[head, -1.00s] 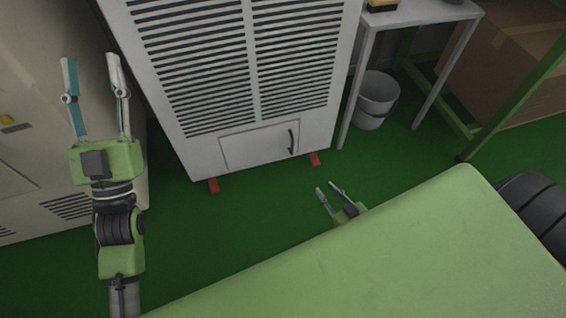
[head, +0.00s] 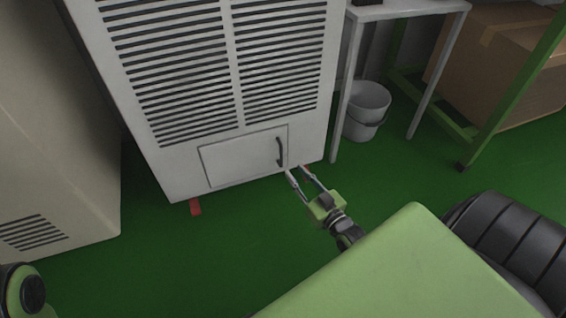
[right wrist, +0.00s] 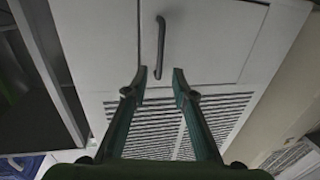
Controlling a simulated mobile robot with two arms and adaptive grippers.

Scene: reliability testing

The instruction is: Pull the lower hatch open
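The lower hatch (head: 235,160) is a pale rectangular panel low on the white louvred cabinet (head: 180,186). It looks closed. Its dark curved handle (head: 280,151) is upright near the hatch's right edge. My right gripper (head: 296,170) is open and empty, with its fingertips close to the lower end of the handle. In the right wrist view the hatch (right wrist: 210,40) appears above the louvres, and the handle (right wrist: 160,47) lies just beyond the gap between the two spread fingertips (right wrist: 157,84). Whether they touch it I cannot tell. My left gripper is out of view.
A grey bucket (head: 366,108) stands right of the cabinet, under a light table (head: 415,12). A green frame (head: 510,95) and a cardboard box (head: 500,60) are farther right. A beige cabinet (head: 60,130) stands at the left.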

